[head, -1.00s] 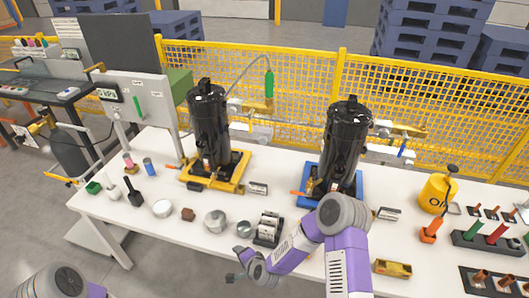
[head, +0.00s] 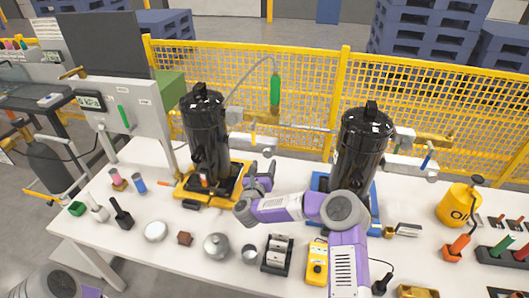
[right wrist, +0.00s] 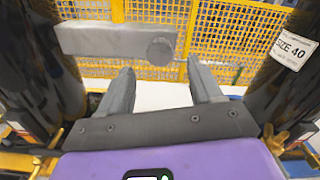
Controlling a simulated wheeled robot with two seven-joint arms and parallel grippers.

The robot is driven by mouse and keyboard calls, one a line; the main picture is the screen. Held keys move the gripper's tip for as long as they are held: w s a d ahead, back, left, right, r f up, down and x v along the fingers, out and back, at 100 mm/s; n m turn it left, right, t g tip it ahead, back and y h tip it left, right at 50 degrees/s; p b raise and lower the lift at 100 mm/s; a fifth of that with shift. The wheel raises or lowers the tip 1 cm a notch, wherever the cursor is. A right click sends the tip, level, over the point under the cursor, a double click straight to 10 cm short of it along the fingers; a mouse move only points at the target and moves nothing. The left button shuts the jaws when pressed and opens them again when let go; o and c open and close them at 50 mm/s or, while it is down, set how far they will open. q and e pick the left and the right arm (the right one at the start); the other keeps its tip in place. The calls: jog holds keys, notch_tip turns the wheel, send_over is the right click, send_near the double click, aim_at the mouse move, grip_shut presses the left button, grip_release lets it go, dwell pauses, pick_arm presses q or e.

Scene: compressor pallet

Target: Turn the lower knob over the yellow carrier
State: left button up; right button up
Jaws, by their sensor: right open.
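The yellow carrier (head: 181,196) stands on the white table with a black cylinder (head: 206,140) upright on it. To the right of this cylinder, a grey valve body (head: 250,141) sticks out low, below a brass-coloured part (head: 262,119). In the right wrist view a grey bar (right wrist: 105,40) ends in a round grey knob (right wrist: 160,50), ahead of the fingers and apart from them. My right gripper (head: 262,172) is beside the carrier's right side; in the right wrist view its fingers (right wrist: 160,84) are open with nothing between them. My left forearm shows at lower left; its gripper is out of view.
A second black cylinder (head: 361,150) stands on a blue carrier (head: 318,183) to the right. Yellow mesh fence (head: 310,105) runs behind the table. Cans, a black tray (head: 277,254) and a yellow box (head: 317,262) lie along the front.

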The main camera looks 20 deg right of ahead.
aim_at(268, 155)
jog(key=shift+x, duration=3.1)
jog(key=shift+f, duration=0.15)
jog(key=c, duration=1.1)
jog(key=shift+o, duration=0.2)
jog(key=shift+n+b, duration=0.3)
